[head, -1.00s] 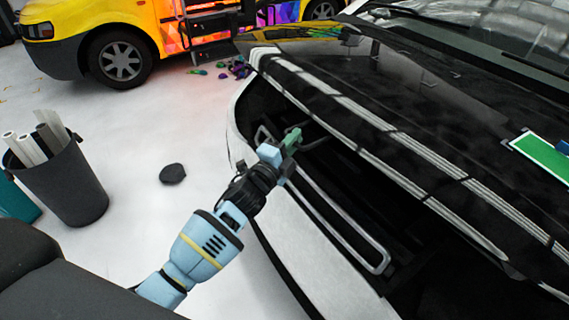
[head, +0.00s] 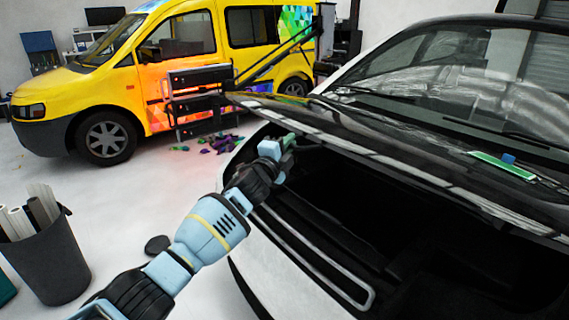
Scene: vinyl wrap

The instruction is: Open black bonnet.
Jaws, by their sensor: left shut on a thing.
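The black bonnet (head: 385,140) of the white car stands partly raised, with a wide dark gap between its front edge and the car's front. My left gripper (head: 286,144) is at the bonnet's front edge, near its far corner, shut on that edge. The fingertips are partly hidden against the dark opening. The engine bay (head: 340,195) below is dark and its inside is hard to make out. My right gripper is not in view.
A green squeegee-like strip (head: 503,165) with a blue piece lies on the bonnet. A dark bin (head: 52,262) with rolls stands at left. A yellow van (head: 190,45), a dark drawer cart (head: 195,100) and scattered scraps are behind. The floor between is mostly clear, with a dark lump (head: 157,245).

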